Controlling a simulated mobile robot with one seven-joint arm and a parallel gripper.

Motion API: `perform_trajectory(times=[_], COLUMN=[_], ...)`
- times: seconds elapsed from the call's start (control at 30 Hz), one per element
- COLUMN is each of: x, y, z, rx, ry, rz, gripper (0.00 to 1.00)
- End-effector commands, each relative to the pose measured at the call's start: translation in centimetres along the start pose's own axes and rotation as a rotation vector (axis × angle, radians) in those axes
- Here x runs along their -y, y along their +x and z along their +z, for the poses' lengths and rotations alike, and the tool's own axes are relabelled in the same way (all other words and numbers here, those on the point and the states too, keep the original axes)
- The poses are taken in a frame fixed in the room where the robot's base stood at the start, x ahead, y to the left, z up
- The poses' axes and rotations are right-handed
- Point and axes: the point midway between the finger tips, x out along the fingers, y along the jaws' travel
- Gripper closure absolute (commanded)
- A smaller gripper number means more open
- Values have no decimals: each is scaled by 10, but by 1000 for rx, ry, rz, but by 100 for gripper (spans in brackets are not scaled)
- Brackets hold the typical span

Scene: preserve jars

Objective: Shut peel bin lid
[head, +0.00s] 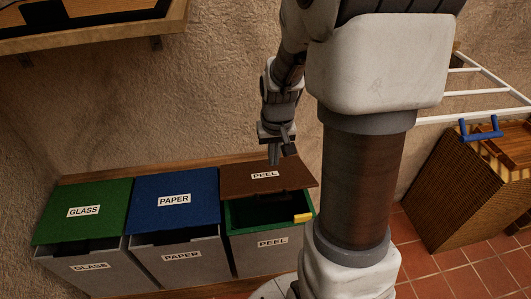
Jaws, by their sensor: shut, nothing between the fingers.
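The peel bin (272,255) is a grey box with a green inner rim and a "PEEL" label on its front. Its brown lid (240,181), also labelled "PEEL", is raised at the front, and the dark inside of the bin shows below it. A small yellow piece (303,218) sits at the right of the bin's front rim. My gripper (274,157) is shut and empty, pointing down over the rear part of the brown lid. I cannot tell whether the fingertips touch the lid.
The paper bin (165,256) with a blue lid (172,210) and the glass bin (95,268) with a green lid (80,228) stand to the left. A wooden shelf (110,32) hangs upper left. A woven basket (465,190) and white rack (475,92) stand right.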

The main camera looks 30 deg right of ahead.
Motion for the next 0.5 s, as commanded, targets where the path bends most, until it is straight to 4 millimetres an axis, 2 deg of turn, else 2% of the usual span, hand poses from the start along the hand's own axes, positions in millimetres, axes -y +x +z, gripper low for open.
perform_trajectory(times=[0.03,0.3,0.37,0.5], x=[0,0,0,0], y=[13,72,84,98], z=[1,2,2,17], rx=[4,4,5,3], ry=[0,-1,-1,0], rz=[0,0,0,0], gripper=[100,100,100,100])
